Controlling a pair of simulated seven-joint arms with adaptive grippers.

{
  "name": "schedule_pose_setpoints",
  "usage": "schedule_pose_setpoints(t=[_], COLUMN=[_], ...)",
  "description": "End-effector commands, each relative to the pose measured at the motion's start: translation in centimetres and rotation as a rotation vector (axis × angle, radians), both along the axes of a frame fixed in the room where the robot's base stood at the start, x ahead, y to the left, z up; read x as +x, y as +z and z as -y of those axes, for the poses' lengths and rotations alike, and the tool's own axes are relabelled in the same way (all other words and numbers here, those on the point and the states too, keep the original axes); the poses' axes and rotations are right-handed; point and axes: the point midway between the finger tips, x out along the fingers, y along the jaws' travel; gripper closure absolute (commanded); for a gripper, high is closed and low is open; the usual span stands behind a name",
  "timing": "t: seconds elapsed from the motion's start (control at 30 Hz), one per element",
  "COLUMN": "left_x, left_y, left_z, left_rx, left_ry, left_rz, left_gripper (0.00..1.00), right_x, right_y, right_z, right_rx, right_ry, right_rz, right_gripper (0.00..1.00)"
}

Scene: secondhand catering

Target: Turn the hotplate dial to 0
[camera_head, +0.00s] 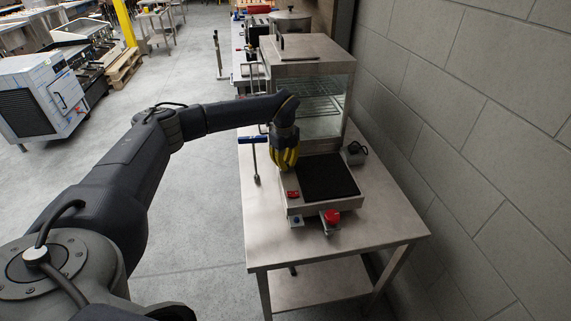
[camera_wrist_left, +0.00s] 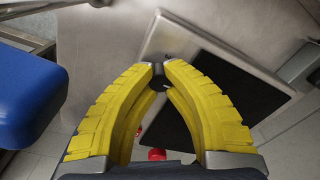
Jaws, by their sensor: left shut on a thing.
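The hotplate (camera_head: 318,199) is a pale metal box with a black square top, standing on the steel table. It also shows in the wrist view (camera_wrist_left: 171,42). In the wrist view the gripper's fingertips (camera_wrist_left: 160,72) are closed together on a small black dial (camera_wrist_left: 159,83) with a pale mark. The fingers cover part of the dial, and I cannot read its setting or any numbers. In the head view the dial is hidden by the gripper. My right gripper is not in view.
A red rocker switch (camera_head: 293,194) is on the hotplate's left. A red push button (camera_head: 332,216) and a blue button (camera_head: 296,220) are at its front. A black-knobbed box (camera_head: 355,152) sits right, a glass cabinet (camera_head: 309,85) behind, a blue-handled tool (camera_head: 253,141) left.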

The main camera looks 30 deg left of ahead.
Motion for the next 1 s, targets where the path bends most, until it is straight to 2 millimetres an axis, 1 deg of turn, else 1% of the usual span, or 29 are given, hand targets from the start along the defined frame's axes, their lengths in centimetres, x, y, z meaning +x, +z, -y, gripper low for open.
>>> schedule_pose_setpoints(t=[0.2,0.7,0.73,1.0], left_x=[-0.2,-0.21,-0.22,-0.1], left_y=[-0.16,-0.19,-0.19,-0.09], left_z=[0.17,0.22,0.23,0.13], left_rx=[-0.003,-0.003,-0.003,-0.002], left_ry=[0.052,0.065,0.065,0.065], left_rz=[-0.007,-0.008,-0.008,-0.004], left_gripper=[1.0,1.0,0.88,0.56], right_x=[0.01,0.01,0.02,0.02], right_y=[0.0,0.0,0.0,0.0], right_z=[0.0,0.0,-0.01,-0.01], right_rx=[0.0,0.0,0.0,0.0], right_ry=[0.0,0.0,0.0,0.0], right_rz=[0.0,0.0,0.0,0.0], right_gripper=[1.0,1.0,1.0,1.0])
